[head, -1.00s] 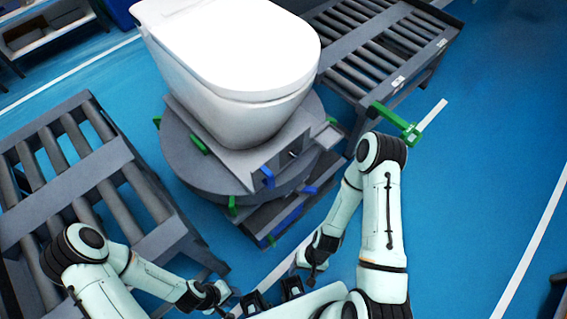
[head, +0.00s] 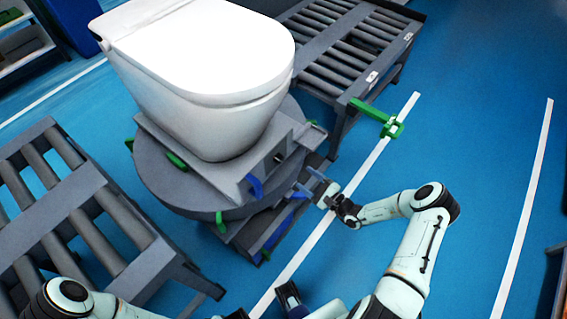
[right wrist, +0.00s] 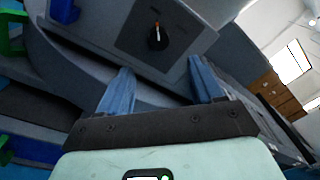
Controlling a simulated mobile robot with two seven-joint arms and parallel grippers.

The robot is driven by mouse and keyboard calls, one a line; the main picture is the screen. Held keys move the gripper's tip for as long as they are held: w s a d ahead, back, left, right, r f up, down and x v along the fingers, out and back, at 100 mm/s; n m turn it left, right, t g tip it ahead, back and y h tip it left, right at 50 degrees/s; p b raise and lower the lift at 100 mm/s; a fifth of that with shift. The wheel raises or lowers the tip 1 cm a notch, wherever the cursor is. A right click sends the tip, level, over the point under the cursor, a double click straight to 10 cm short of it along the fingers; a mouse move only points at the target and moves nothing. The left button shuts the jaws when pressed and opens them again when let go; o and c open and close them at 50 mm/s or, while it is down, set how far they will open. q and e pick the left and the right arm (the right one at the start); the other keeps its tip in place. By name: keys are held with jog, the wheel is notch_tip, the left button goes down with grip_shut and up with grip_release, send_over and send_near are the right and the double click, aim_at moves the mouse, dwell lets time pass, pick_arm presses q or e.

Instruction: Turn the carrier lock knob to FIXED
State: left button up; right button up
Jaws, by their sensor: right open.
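The carrier lock knob (right wrist: 157,38) is black with an orange-red pointer line, on a dark panel (right wrist: 130,40) of the grey carrier. Its pointer stands nearly upright in the right wrist view; no lettering is legible. In the head view the knob (head: 279,157) is a small dark spot on the carrier's front right face, below the white toilet (head: 200,60). My right gripper (head: 308,184) is open and empty, with its fingers toward the carrier. In the right wrist view its blue-grey fingers (right wrist: 160,80) are spread below the knob, apart from it.
A blue clamp (head: 255,187) sits left of the knob, with green clamps (head: 176,160) around the round turntable (head: 155,185). Roller conveyors stand at the left (head: 85,200) and back right (head: 345,45). A green bracket (head: 378,115) sticks out from the right conveyor.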

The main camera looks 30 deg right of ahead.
aim_at(281, 161)
jog(key=x, duration=1.1)
jog(key=shift+w+a+b, duration=0.25)
jog(key=shift+w+b, duration=0.05)
jog(key=shift+b, duration=0.05)
jog(key=c, duration=1.1)
jog(key=shift+o, duration=0.2)
